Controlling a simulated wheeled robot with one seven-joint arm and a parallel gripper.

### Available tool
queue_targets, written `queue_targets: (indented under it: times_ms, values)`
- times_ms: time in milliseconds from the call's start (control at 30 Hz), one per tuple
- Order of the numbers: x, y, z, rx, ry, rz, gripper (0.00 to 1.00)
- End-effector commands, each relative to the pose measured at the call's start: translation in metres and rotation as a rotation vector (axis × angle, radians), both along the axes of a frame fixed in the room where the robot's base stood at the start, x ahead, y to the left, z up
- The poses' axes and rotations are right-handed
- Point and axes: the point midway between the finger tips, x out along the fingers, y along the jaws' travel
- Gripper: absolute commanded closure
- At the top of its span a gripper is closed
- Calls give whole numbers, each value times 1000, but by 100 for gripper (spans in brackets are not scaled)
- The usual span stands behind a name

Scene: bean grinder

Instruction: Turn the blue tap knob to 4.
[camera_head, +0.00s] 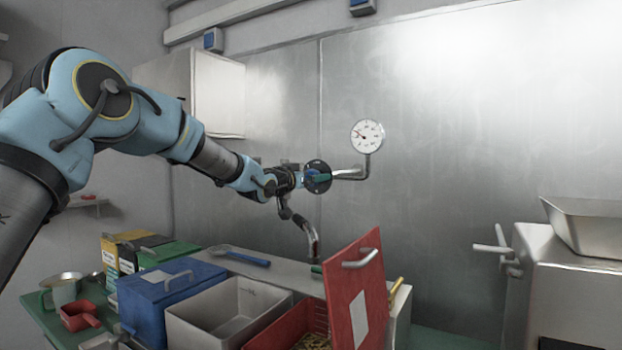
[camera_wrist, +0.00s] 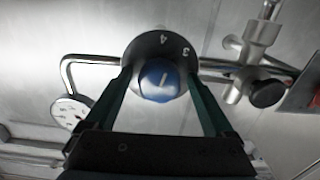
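The blue tap knob (camera_wrist: 158,80) sits in the middle of a round dark dial (camera_wrist: 148,46) with white numbers; 4 and 3 can be read along its upper edge. A pale mark on the knob points up and slightly right, roughly towards the 4. My gripper (camera_wrist: 159,74) has its two green fingers on either side of the knob, with a small gap seen at each side. It is open and straddles the knob. In the head view, my gripper (camera_head: 312,179) is at the dial (camera_head: 318,168) on the wall pipe; the knob is mostly hidden there.
A pressure gauge (camera_head: 367,136) stands on the pipe right of the dial. Below are a blue box (camera_head: 170,290), a grey bin (camera_head: 188,328) and a red bin with its lid (camera_head: 357,295) raised. A metal machine (camera_head: 575,280) stands at the right.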

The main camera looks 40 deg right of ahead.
Motion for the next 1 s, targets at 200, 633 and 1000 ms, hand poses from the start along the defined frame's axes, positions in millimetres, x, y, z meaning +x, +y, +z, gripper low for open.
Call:
queue_targets:
  times_ms: [200, 633, 1000]
  values:
    - [0, 0, 1, -2, -1, 0, 12]
    - [-15, 59, -2, -1, -4, 2, 12]
    - [-27, 103, 0, -1, -1, 1, 12]
